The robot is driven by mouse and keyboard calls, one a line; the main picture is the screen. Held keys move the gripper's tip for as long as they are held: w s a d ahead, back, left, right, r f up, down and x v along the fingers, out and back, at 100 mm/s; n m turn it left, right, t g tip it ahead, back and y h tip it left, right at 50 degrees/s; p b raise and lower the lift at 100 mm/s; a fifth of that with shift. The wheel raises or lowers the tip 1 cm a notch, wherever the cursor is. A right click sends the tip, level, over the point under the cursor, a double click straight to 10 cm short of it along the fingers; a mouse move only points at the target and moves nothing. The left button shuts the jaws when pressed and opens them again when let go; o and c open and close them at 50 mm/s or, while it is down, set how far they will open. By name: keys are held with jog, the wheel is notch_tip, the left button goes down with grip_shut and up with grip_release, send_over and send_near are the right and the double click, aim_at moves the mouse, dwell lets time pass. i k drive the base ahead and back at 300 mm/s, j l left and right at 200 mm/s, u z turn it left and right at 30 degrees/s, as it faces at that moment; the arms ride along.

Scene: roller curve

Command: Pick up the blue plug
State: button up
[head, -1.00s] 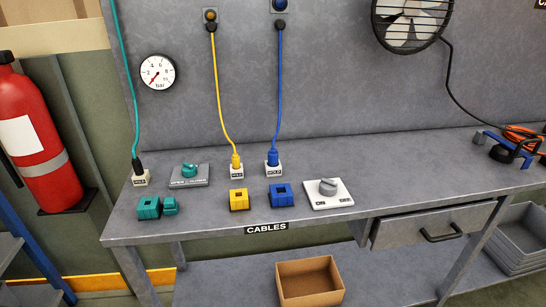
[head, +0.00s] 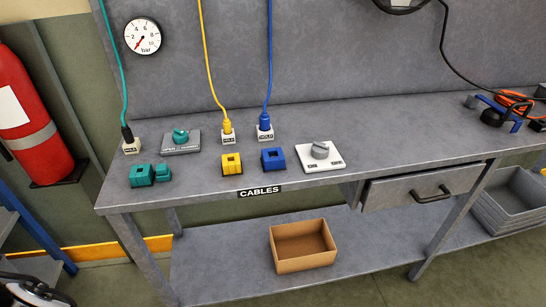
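The blue plug (head: 265,122) stands upright in a small white block marked HOLD (head: 265,134) on the grey workbench (head: 400,151). Its blue cable (head: 269,60) runs straight up along the back panel and out of the top of the view. A blue socket block (head: 273,159) with a dark opening lies just in front of it on the bench.
A yellow plug (head: 226,125) stands left of the blue one, with a yellow socket block (head: 231,164) in front. A white base with a grey knob (head: 320,152) is to the right. Teal parts (head: 142,175) are at left. A cardboard box (head: 302,246) sits on the lower shelf.

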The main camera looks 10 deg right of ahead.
aim_at(264, 119)
jog(key=i+l+u, duration=0.1)
jog(key=l+u, duration=0.25)
jog(key=l, duration=2.35)
jog(key=i, duration=0.9)
